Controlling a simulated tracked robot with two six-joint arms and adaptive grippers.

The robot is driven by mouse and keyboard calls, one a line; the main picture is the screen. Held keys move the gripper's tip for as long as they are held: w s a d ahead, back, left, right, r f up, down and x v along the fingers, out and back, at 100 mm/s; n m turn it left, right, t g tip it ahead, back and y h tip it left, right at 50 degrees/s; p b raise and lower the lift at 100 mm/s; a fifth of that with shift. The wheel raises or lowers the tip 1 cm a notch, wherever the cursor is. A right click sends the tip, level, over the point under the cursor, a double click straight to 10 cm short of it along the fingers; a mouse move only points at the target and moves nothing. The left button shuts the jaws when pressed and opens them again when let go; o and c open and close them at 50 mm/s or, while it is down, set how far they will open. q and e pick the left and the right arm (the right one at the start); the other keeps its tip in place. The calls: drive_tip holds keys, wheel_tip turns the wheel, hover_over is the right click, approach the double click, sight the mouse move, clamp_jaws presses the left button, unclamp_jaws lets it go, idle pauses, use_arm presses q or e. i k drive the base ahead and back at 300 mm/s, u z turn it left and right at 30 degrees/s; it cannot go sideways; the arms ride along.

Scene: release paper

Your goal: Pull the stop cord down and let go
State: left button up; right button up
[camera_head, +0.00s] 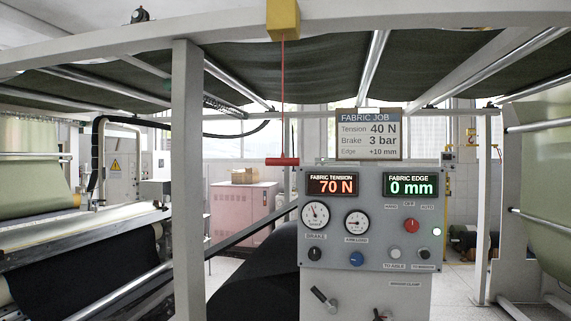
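The stop cord (283,95) is a thin red line hanging straight down from a yellow box (283,19) on the overhead beam. A red bar handle (282,161) hangs level at its lower end, just left of the control panel's top left corner. Nothing touches the cord or the handle. Neither of my grippers shows in the head view.
A grey control panel (370,259) stands right of the handle, with displays reading 70 N and 0 mm, gauges, knobs and lower levers. A job sign (368,134) stands above it. A grey post (187,180) rises left of the cord. Dark fabric (255,270) lies below.

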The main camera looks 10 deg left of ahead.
sight(282, 162)
drive_tip(key=u, duration=0.05)
drive_tip(key=i, duration=0.9)
drive_tip(key=z, duration=0.1)
